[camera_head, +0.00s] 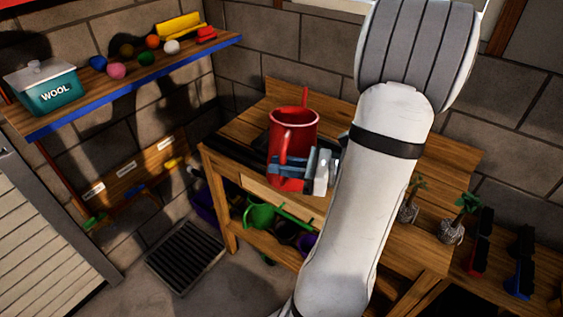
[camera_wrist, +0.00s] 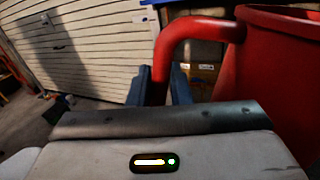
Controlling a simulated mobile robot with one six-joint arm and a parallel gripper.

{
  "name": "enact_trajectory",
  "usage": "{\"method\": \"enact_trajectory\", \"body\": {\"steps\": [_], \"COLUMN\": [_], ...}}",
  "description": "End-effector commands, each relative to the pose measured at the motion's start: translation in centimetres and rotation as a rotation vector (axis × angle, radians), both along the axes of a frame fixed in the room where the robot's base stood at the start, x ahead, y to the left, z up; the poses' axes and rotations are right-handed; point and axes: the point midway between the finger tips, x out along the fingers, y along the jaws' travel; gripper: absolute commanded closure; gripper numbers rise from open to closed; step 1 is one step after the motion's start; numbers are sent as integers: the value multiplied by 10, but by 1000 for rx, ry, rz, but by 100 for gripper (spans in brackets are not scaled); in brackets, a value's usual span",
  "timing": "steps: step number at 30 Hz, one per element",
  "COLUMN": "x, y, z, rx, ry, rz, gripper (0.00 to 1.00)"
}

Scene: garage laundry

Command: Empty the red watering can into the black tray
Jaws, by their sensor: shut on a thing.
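The red watering can (camera_head: 297,133) is upright in the head view, in front of the wooden bench. Its spout tip shows behind its rim. My gripper (camera_head: 300,165) is shut on the can's handle. In the wrist view the blue fingers of my gripper (camera_wrist: 171,84) stand on both sides of the red handle (camera_wrist: 160,65), and the can's body (camera_wrist: 275,75) fills the right side. I cannot see inside the can or whether the can touches the bench.
The wooden bench (camera_head: 240,133) has a lower shelf with a green watering can (camera_head: 260,216). Small potted plants (camera_head: 452,229) stand right of my arm. A wall shelf (camera_head: 100,95) at left holds a teal wool box (camera_head: 48,90) and several yarn balls. A floor drain (camera_head: 185,257) lies below.

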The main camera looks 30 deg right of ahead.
Motion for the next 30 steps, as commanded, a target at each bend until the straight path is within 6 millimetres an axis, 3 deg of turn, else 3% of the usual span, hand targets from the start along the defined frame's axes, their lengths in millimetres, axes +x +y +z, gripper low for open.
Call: {"method": "enact_trajectory", "body": {"steps": [1,23,30], "x": [0,-2,8], "y": [0,5,-4], "z": [8,43,53], "rx": [12,230,307], "ry": [9,221,298], "rz": [2,8,9], "gripper": [100,100,100]}}
